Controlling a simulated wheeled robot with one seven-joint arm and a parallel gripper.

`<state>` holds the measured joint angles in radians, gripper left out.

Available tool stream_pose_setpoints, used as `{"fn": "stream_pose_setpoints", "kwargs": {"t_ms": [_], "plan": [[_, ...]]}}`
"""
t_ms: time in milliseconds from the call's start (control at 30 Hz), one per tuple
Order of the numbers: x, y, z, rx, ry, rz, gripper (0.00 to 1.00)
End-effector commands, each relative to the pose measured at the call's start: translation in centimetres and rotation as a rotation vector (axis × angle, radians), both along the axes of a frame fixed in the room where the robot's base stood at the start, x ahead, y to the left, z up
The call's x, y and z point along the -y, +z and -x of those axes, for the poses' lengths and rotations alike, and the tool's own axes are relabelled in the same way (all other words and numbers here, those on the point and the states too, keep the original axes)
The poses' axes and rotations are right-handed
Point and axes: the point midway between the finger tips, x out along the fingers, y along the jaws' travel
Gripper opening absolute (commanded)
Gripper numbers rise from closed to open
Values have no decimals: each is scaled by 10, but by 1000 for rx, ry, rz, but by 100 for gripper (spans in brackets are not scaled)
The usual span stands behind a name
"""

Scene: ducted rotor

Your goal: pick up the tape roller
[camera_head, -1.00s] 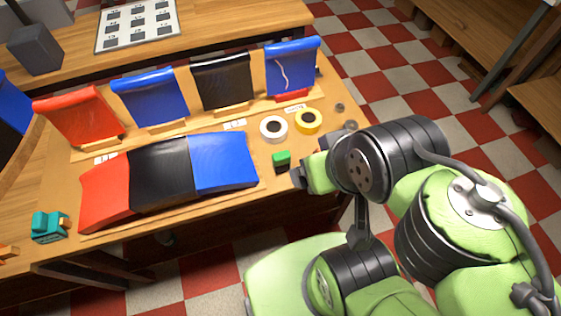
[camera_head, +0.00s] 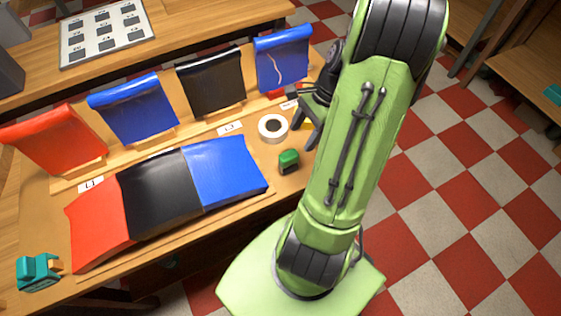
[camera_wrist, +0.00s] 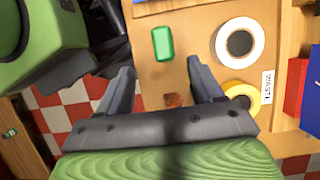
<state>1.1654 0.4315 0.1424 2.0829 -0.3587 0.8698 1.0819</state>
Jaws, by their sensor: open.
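A small green block-like tool with a dark side (camera_head: 288,161) stands on the bench near its front right corner; it may be the tape roller, but I cannot be sure. It also shows in the wrist view as a green rounded block (camera_wrist: 162,43), ahead of my fingertips. My gripper (camera_wrist: 160,72) is open and empty, above the bench's right edge. In the head view my gripper (camera_head: 310,118) is just right of the white tape roll (camera_head: 272,128). A yellow tape roll (camera_wrist: 243,96) is to the right of my fingers, mostly hidden by my gripper in the head view.
A teal tool (camera_head: 38,272) is at the bench's left end. Red, black and blue sheets (camera_head: 160,192) lie on the bench, with several hanging panels (camera_head: 210,80) behind.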

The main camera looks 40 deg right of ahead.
Motion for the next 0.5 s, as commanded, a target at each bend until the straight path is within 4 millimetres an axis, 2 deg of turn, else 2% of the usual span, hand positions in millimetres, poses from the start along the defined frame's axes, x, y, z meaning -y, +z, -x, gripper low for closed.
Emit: {"fn": "stream_pose_setpoints", "kwargs": {"t_ms": [33, 133, 200, 367, 500], "plan": [[-7, -19, -2, -2, 5, -6, 66], [-16, -42, -4, -1, 5, -3, 66], [-21, -54, -6, -1, 5, -3, 66], [-27, -70, -9, -1, 6, -1, 66], [-36, -96, -14, 0, 7, -2, 66]]}}
